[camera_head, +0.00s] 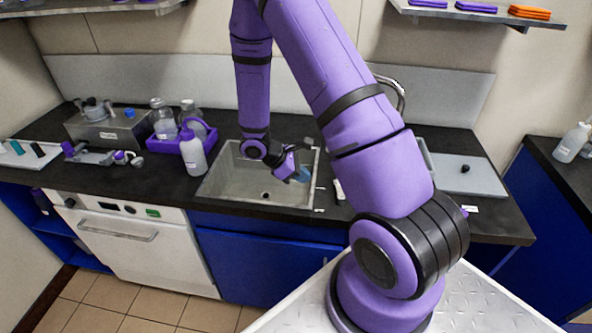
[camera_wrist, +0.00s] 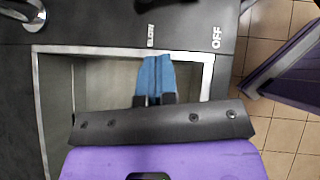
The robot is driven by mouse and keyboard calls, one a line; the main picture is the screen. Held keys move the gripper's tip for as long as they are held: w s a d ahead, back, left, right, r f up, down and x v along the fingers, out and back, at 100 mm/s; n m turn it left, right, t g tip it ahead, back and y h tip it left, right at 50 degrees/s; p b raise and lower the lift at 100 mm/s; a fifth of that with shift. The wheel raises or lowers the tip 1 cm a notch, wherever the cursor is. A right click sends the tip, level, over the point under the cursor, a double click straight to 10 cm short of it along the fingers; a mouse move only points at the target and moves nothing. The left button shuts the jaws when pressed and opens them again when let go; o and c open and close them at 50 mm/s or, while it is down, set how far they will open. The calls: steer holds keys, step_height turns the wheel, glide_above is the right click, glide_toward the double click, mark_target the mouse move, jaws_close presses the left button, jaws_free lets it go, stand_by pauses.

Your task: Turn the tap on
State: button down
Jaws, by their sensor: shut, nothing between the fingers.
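A curved chrome tap (camera_head: 400,92) stands behind the counter's sink area in the head view, its lower part hidden by my arm. In the wrist view, a shiny metal piece (camera_wrist: 34,12), perhaps part of the tap, shows at the top left corner. My gripper (camera_head: 303,174) is over the right part of the grey sink (camera_head: 222,178), apart from the tap. In the wrist view my gripper's blue fingers (camera_wrist: 155,68) are together and empty above the sink (camera_wrist: 110,72). The tap's handle cannot be clearly made out.
White labels, one reading OFF (camera_wrist: 216,37), are on the dark counter beside the sink. A purple crate (camera_head: 155,145) with bottles and a white wash bottle (camera_head: 194,158) stand left of the sink. A grey tray (camera_head: 480,178) lies to the right.

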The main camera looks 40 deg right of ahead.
mark_target(331, 191)
steer(key=x, duration=0.5)
steer(key=shift+s, duration=0.1)
steer(key=shift+s+d, duration=0.7)
steer(key=shift+d, duration=0.3)
steer(key=shift+s+d, duration=0.4)
steer(key=shift+d, duration=0.25)
steer(key=shift+s+d+m+g, duration=0.3)
steer(key=shift+s+d+m, duration=0.1)
steer(key=shift+d, duration=0.3)
